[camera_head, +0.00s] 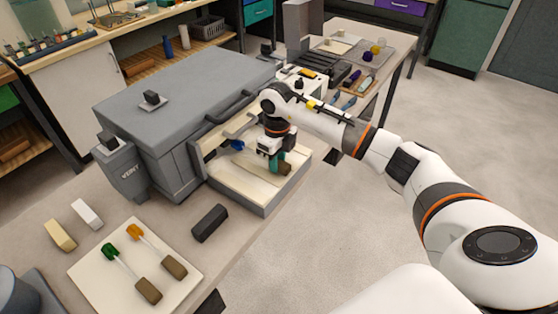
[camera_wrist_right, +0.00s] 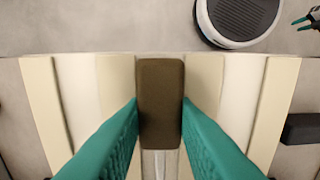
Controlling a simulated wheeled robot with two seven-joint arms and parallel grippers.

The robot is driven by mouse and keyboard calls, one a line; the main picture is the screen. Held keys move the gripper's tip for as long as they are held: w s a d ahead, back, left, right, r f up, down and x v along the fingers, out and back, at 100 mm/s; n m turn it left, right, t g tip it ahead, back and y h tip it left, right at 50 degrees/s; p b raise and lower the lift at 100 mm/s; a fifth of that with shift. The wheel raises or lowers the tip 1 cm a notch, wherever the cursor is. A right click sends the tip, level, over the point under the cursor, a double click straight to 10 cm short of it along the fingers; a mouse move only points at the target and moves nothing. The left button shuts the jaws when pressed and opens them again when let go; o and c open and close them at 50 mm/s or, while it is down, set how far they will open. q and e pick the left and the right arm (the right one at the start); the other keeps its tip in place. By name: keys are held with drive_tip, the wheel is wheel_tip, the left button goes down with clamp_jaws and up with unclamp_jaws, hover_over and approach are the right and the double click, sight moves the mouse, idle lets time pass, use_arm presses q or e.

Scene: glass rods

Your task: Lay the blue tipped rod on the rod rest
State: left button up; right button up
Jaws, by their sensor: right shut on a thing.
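The blue tipped rod shows its blue tip (camera_head: 237,145) and its brown handle (camera_head: 285,168) in the head view. My right gripper (camera_head: 275,163) is shut on the brown handle. In the right wrist view, the handle (camera_wrist_right: 160,95) sits between the teal fingers of my right gripper (camera_wrist_right: 160,120). A grooved cream plate, apparently the rod rest (camera_head: 245,188), lies beneath inside a grey-walled tray. Whether the rod touches it is unclear. My left gripper (camera_wrist_right: 308,20) shows small at the wrist view's top right corner, its fingers apart.
A grey box (camera_head: 185,85) stands behind the tray. A dark block (camera_head: 210,223) lies left of the tray. A pale board (camera_head: 88,268) holds a green tipped rod (camera_head: 130,273) and an orange tipped rod (camera_head: 157,250). Tools lie on the far bench (camera_head: 340,85).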

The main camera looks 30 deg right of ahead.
drive_tip(key=shift+f, duration=0.25)
idle(0.4)
drive_tip(key=o, duration=1.1)
drive_tip(key=shift+b, duration=0.3)
